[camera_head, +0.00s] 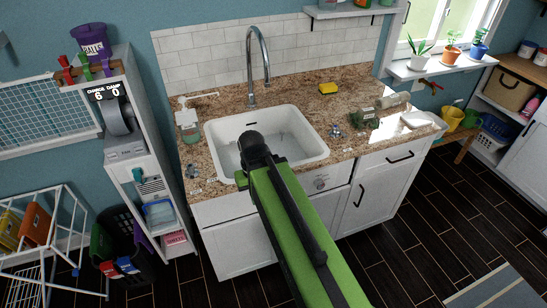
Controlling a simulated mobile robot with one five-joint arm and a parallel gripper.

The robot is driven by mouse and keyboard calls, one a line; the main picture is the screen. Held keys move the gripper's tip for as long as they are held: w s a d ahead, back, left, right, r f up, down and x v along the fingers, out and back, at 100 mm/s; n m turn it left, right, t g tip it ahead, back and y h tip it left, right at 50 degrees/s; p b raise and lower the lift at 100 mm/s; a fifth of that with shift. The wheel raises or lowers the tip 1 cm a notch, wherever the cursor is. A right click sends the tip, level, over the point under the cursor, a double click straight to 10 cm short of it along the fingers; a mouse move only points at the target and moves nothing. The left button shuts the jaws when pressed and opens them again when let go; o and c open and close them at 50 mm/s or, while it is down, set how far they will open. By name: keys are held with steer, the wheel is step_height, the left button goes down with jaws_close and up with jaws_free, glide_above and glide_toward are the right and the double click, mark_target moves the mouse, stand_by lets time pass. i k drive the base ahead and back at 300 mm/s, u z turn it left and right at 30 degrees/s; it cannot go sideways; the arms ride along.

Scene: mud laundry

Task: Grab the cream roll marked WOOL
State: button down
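A cream, roll-shaped object (396,99) lies on the right part of the granite counter, beside a dark green item (366,118). It is too small for me to read any marking on it, so I cannot tell if it says WOOL. My green arm reaches up from the bottom of the view. Its dark end, my gripper (254,148), is over the front of the white sink, to the left of the cream object and well apart from it. The fingers are too small and dark to show whether they are open or shut.
The counter (290,92) also carries a yellow sponge (329,88), a soap bottle (188,124), small loose pieces (336,131) and a white item (415,119). A tall faucet (252,65) stands behind the sink (301,118). A shelf overhangs the back right.

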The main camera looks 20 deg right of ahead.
mark_target(395, 99)
steer(key=u, duration=0.05)
steer(key=i, duration=1)
steer(key=z, duration=0.15)
steer(key=k, duration=0.6)
steer(key=u, duration=2.5)
steer(key=k, duration=1.9)
steer(key=z, duration=2.1)
